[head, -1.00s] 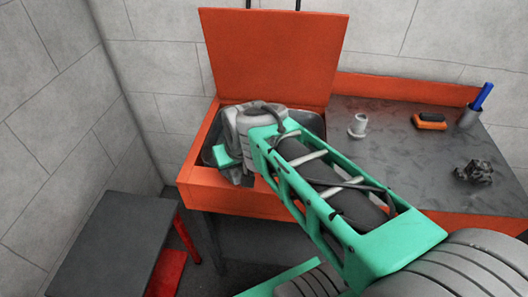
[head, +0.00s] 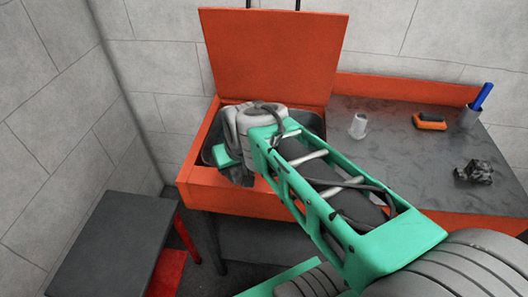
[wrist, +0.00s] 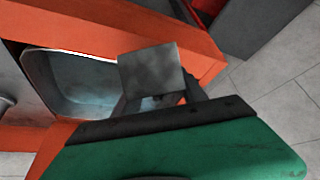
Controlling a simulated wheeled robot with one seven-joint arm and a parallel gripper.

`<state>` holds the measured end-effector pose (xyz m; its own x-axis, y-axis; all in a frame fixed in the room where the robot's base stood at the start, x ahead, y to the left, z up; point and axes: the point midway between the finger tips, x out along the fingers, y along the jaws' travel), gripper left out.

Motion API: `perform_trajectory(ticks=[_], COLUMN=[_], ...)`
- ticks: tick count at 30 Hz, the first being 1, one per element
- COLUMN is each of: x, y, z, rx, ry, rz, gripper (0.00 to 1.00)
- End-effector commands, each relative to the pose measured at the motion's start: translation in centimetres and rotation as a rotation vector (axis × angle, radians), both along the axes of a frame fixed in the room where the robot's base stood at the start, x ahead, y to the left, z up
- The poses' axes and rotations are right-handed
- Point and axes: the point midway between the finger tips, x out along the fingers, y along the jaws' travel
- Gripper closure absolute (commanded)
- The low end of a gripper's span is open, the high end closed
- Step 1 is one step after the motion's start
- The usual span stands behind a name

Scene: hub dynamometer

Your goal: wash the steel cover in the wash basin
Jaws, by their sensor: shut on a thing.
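The steel cover (wrist: 150,70) is a flat grey square plate with darker smudges. My gripper (wrist: 160,98) is shut on it, and the plate stands out past the dark fingers in the wrist view. The wash basin (wrist: 55,68) is a grey metal tub set in an orange bench, and the cover overlaps its near side in the wrist view. I cannot tell whether the cover touches the basin. In the head view my gripper (head: 237,174) points down at the basin (head: 314,123), and my wrist and arm hide the cover and most of the tub.
An orange lid panel (head: 272,55) stands upright behind the basin. A dark low table (head: 112,245) stands at left.

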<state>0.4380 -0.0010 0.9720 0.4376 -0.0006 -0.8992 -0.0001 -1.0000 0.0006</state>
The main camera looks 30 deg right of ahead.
Motion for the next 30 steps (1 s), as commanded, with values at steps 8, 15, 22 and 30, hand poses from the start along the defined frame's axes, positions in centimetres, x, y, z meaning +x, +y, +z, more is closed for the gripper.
perform_trajectory(ticks=[8,15,22,30], x=[0.1,0.1,0.1,0.0], y=[0.0,0.0,0.0,0.0], z=[0.1,0.1,1.7,4.3], rx=[0.0,0.0,0.0,0.0], ry=[-0.002,-0.002,-0.004,-0.003], rz=[0.0,0.0,0.0,0.0], gripper=[1.0,1.0,1.0,1.0])
